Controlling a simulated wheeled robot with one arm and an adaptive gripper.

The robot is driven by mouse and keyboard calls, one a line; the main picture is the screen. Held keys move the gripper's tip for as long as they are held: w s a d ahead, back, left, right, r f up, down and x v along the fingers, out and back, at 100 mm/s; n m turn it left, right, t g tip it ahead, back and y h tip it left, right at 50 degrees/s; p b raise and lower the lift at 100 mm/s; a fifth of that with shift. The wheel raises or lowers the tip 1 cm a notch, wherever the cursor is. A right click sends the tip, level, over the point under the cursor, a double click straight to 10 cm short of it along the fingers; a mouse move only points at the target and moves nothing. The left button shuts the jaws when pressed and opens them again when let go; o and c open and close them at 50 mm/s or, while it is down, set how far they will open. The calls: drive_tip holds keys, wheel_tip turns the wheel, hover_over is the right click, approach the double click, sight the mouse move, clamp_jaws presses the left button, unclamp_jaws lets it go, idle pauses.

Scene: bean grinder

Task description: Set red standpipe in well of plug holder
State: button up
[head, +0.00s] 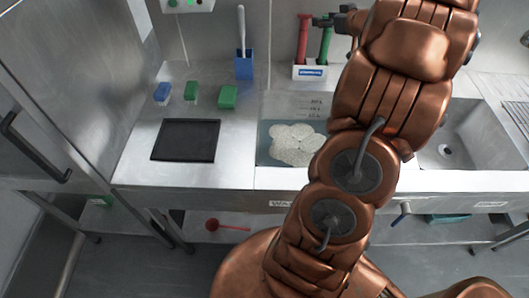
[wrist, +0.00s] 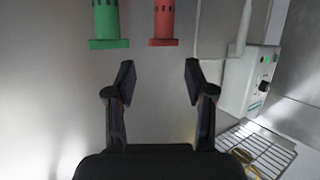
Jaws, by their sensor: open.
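The red standpipe (head: 304,38) stands upright, its lower end at the white plug holder (head: 308,73) with a blue label. The lower ends and the well are too small to make out. A green standpipe (head: 325,42) stands just right of it. My gripper (head: 341,21) is beside the tops of the pipes, partly hidden by my arm. In the wrist view my gripper (wrist: 158,72) is open and empty. The red standpipe's flanged end (wrist: 164,42) shows just beyond the gap between the fingertips, apart from them. The green standpipe (wrist: 107,30) is to its left.
A blue pot with a brush (head: 244,66), several small blocks (head: 190,91) and a black tray (head: 186,140) are on the counter at left. A basin with pale round pieces (head: 295,145) is mid-counter. A sink (head: 465,140) is at right. A wall box (wrist: 250,85) shows in the wrist view.

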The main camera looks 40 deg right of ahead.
drive_tip(key=w+a+r+m+g+h, duration=0.1)
drive_tip(key=w+a+r+g+h, duration=0.1)
drive_tip(key=w+a+r+h, duration=0.25)
drive_tip(key=s+a+f+m+g, duration=0.1)
drive_tip(key=s+a+f+g, duration=0.15)
drive_tip(key=a, duration=0.35)
drive_tip(key=s+a+f+m+g, duration=0.1)
drive_tip(key=s+a+g, duration=0.15)
drive_tip(key=a, duration=0.25)
drive_tip(key=s+a+f+n+g+y, duration=0.2)
drive_tip(key=s+a+f+g+y, duration=0.1)
drive_tip(key=s+a, duration=1.1)
drive_tip(key=s+a+f+n+g+y, duration=0.2)
drive_tip(key=s+a+f+g+y, duration=0.2)
drive_tip(key=s+a, duration=1.1)
drive_tip(key=a+f+g, duration=0.1)
drive_tip(key=a+f, duration=0.1)
drive_tip(key=a, duration=0.1)
drive_tip(key=shift+a+f+n+g, duration=0.2)
drive_tip(key=shift+n+g, duration=0.1)
drive_tip(key=shift+c, duration=1)
drive_tip(key=shift+d, duration=0.15)
drive_tip(key=shift+c, duration=0.2)
